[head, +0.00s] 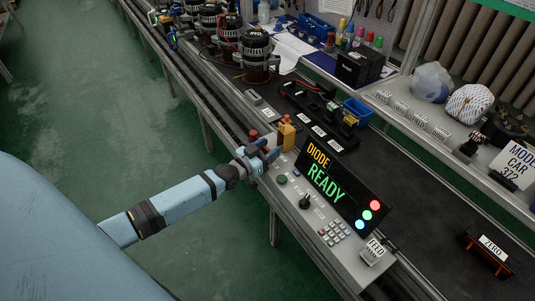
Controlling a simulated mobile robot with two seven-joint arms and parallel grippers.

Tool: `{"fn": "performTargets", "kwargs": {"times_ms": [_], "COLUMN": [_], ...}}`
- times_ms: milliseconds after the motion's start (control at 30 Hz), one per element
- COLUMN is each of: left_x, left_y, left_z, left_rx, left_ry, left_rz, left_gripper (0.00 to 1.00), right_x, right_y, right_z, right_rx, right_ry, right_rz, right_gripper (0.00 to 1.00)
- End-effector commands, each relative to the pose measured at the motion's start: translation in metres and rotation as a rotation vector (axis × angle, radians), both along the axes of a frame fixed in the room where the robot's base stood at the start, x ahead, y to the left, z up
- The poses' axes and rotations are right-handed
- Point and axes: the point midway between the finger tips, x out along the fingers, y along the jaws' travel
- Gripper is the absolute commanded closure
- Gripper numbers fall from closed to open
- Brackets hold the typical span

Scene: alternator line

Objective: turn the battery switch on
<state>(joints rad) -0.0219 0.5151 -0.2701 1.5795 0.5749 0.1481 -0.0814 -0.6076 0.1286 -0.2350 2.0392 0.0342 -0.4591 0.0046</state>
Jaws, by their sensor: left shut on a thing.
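The control panel (318,218) stands at the end of the bench, with a black display reading "DIODE READY" (326,176). My left gripper (268,149) reaches in from the left at the panel's far left part. Its blue fingers are shut on a small reddish part between them, which I take to be the battery switch (266,146). The fingers hide most of it, so its turned position cannot be told. A yellow block (287,133) stands just right of the fingers. My right gripper is not in view.
The panel also carries a green button (282,180), a black knob (304,201) and a keypad (333,232). Alternators (256,55) stand further back along the line. A dark belt (400,185) lies to the right. The green floor at left is open.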

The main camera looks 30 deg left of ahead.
Motion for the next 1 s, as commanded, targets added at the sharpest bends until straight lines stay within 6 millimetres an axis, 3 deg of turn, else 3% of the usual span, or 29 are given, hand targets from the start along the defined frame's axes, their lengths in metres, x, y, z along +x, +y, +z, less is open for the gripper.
{"fn": "performTargets", "kwargs": {"times_ms": [200, 767, 800, 900, 1000], "left_x": [0.002, 0.000, 0.000, 0.000, 0.000], "left_y": [0.001, 0.000, 0.000, 0.000, 0.000], "left_z": [0.000, 0.003, 0.003, 0.002, 0.002], "left_rx": [0.006, -0.001, -0.001, -0.001, 0.000], "left_ry": [-0.010, -0.003, -0.003, -0.002, 0.000], "left_rz": [-0.111, -0.179, -0.179, -0.179, -0.179], "left_gripper": [0.73, 0.73, 0.44, 0.23, 0.23], "right_x": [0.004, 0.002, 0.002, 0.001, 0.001], "right_y": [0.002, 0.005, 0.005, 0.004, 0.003], "right_z": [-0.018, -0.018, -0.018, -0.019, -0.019], "right_rx": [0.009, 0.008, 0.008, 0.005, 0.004], "right_ry": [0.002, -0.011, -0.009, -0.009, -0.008], "right_rz": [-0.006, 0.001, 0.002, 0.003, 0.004], "right_gripper": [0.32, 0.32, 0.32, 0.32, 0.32]}}
